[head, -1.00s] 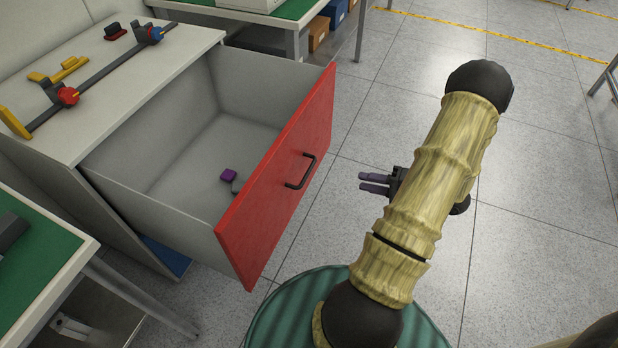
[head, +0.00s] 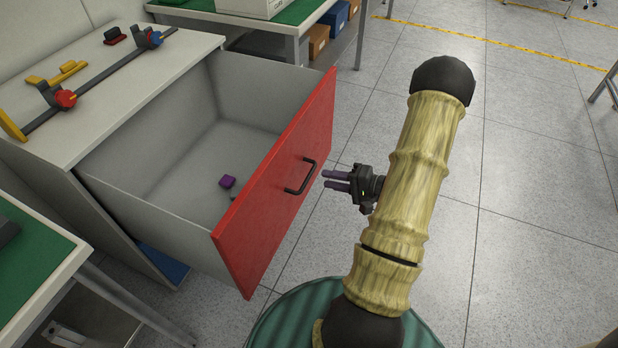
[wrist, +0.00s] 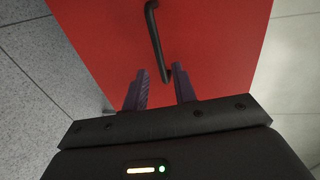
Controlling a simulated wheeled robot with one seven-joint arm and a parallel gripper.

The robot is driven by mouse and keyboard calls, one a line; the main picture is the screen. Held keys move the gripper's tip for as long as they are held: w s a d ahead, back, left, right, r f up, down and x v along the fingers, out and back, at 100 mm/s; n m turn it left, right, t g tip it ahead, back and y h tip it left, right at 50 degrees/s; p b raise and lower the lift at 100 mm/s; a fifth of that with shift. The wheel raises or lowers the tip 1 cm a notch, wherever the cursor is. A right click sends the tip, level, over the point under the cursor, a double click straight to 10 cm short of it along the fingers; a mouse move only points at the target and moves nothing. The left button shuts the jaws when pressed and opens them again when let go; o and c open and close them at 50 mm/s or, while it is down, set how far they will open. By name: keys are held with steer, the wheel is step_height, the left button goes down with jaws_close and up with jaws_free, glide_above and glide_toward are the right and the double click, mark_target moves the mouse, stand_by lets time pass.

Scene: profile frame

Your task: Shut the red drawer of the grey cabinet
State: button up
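The red drawer front (head: 278,185) stands far out from the grey cabinet (head: 190,52), so the drawer is open. Its black bar handle (head: 301,177) is on the outer face. In the wrist view the red front (wrist: 205,45) fills the middle, with the handle (wrist: 156,40) ahead of the fingertips. My gripper (head: 329,180) is just right of the handle, pointing at the red front, with a gap between. Its two purple fingers (wrist: 160,80) are apart with nothing between them.
A purple block (head: 227,182) lies inside the drawer. A clamp with red and blue knobs (head: 95,80) lies on the cabinet top. A green-topped table (head: 30,265) stands at the lower left, another (head: 300,14) behind.

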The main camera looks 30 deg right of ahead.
mark_target(309, 174)
steer(key=b+x, duration=0.1)
steer(key=x, duration=0.6)
steer(key=shift+w+a, duration=0.1)
jaws_close()
